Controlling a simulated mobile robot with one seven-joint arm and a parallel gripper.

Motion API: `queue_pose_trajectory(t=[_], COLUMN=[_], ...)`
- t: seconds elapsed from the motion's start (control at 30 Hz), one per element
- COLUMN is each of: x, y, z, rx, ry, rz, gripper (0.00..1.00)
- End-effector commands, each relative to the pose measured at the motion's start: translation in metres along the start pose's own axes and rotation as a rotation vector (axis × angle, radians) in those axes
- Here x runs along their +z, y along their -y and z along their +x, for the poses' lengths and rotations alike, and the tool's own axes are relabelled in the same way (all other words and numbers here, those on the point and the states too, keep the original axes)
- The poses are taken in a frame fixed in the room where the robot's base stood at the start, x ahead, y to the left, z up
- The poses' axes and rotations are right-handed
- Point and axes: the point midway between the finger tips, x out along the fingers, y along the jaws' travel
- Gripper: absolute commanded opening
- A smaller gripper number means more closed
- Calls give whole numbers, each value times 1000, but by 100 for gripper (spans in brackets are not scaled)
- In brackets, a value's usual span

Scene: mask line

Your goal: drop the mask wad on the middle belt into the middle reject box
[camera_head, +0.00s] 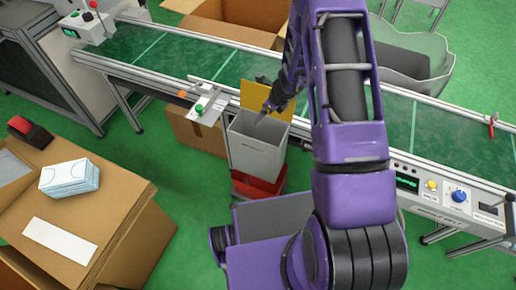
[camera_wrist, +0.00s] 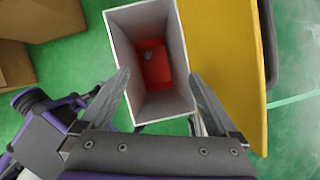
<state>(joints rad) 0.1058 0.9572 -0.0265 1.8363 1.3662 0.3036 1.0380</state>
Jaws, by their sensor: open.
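The light grey reject box (camera_head: 256,152) stands open-topped at the near side of the belt, above a red tray (camera_head: 258,184). My gripper (camera_head: 263,113) is over its opening, pointing down. In the wrist view its two fingers are apart (camera_wrist: 160,76) with nothing between them, over the box's opening (camera_wrist: 115,40). The inside of the box shows a red bottom (camera_wrist: 155,72). A small greyish lump (camera_wrist: 148,55) lies down there; I cannot tell for sure that it is the mask wad. I see no wad on the visible belt (camera_head: 215,62); my arm hides part of it.
A yellow panel (camera_head: 252,95) stands right behind the box's rim, between box and belt. A carton (camera_head: 197,130) is left of the box. A mask stack (camera_head: 70,177) lies on a large carton (camera_head: 100,207) at left. A control panel (camera_head: 452,193) is at right.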

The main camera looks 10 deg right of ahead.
Motion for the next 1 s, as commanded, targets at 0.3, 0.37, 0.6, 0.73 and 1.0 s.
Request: queue_pose_trajectory(t=[0.3, 0.37, 0.6, 0.73, 1.0], x=[2, 2, 2, 1, 0], y=[1, 1, 0, 1, 0], z=[-70, -85, -138, -157, -169], rx=[-3, -3, -2, -2, 0], ry=[2, 3, 2, 1, 0], rz=[-2, -1, -1, -1, 1], gripper=[95, 95, 95, 95, 95])
